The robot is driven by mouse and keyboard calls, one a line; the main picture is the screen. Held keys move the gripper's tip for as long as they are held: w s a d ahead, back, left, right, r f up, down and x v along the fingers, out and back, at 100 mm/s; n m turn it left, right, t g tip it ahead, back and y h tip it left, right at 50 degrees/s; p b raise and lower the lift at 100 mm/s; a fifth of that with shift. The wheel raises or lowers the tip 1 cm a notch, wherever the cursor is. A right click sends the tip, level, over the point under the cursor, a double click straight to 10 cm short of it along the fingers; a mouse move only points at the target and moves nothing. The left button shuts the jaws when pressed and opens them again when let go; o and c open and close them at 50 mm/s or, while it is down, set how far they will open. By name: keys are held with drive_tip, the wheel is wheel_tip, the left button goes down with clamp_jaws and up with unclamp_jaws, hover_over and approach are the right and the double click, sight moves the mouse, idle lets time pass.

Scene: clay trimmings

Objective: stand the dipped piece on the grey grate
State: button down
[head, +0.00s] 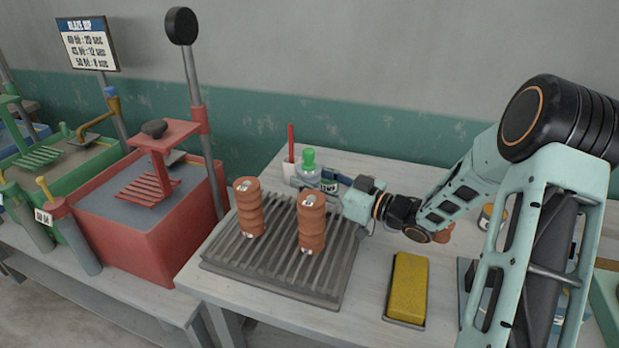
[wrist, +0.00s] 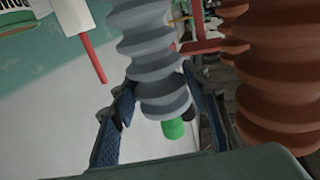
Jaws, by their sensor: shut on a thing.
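The dipped piece is a grey ribbed body (wrist: 155,60) with a green end. In the head view its green top (head: 309,160) shows at the far edge of the grate, behind a brown piece. It looks upright. My gripper (head: 328,186) comes from the right and is shut on it; in the wrist view the blue fingers (wrist: 160,92) sit on either side of it. The grey grate (head: 265,278) lies on the table. The piece's lower end is hidden in the head view, so I cannot tell whether it touches the grate.
Two brown ribbed pieces, one left (head: 248,208) and one nearer the middle (head: 312,222), stand on the grate, close to my gripper. A white cup with a red handle (head: 290,145) stands behind. A yellow sponge (head: 408,285) lies right. The grate's front is bare.

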drive_tip(key=c, duration=1.5)
unclamp_jaws()
drive_tip(key=shift+f, duration=0.1)
drive_tip(key=shift+o, duration=0.5)
drive_tip(key=shift+r, duration=0.3)
drive_tip(key=v, duration=1.2)
drive_tip(key=shift+f, duration=0.1)
